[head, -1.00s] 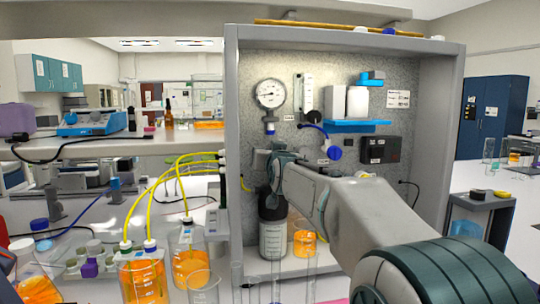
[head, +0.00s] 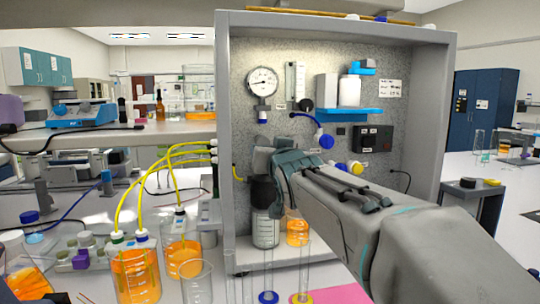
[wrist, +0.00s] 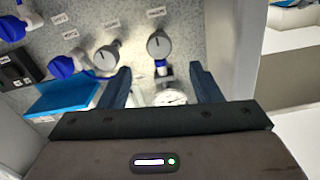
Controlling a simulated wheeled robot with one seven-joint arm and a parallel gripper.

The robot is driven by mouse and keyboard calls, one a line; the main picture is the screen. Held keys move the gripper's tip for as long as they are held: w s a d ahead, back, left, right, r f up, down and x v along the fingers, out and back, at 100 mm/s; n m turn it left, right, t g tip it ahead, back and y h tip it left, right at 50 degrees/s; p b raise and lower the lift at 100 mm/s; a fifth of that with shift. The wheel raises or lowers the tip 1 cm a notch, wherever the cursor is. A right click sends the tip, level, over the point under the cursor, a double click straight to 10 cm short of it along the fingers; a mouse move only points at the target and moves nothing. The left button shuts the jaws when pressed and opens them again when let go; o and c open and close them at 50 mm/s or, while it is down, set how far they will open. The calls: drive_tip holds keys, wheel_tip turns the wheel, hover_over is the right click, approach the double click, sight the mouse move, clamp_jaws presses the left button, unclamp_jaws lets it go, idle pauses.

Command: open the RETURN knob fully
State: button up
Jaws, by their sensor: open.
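My gripper (wrist: 162,82) is open and empty, pointing at the panel, with its two dark fingers spread. In the wrist view, a grey round knob (wrist: 158,45) with a dark pointer line lies just past the fingertips, roughly in line with the gap. A second grey knob (wrist: 107,57) is left of it, outside the fingers. Small labels stand by the knobs, but they are too small to read, so I cannot tell which is RETURN. In the head view, my gripper (head: 268,150) is close in front of the panel (head: 240,130) below the gauge, hiding the grey knobs.
A pressure gauge (head: 263,81) with a blue fitting (head: 262,116) is above my gripper. Blue knobs (head: 326,141) and a dark box (head: 372,138) are to the right. A dark-capped bottle (head: 265,230) and an orange-filled beaker (head: 298,232) stand below. The cabinet side (head: 222,160) bounds the left.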

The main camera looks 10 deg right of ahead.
drive_tip(key=shift+s, duration=1.35)
drive_tip(key=s+f+n+g+p, duration=0.1)
drive_tip(key=s+f+g+p, duration=1)
drive_tip(key=s+f, duration=1.2)
drive_tip(key=s+g, duration=0.2)
drive_tip(key=g, duration=0.2)
drive_tip(key=shift+s, duration=0.25)
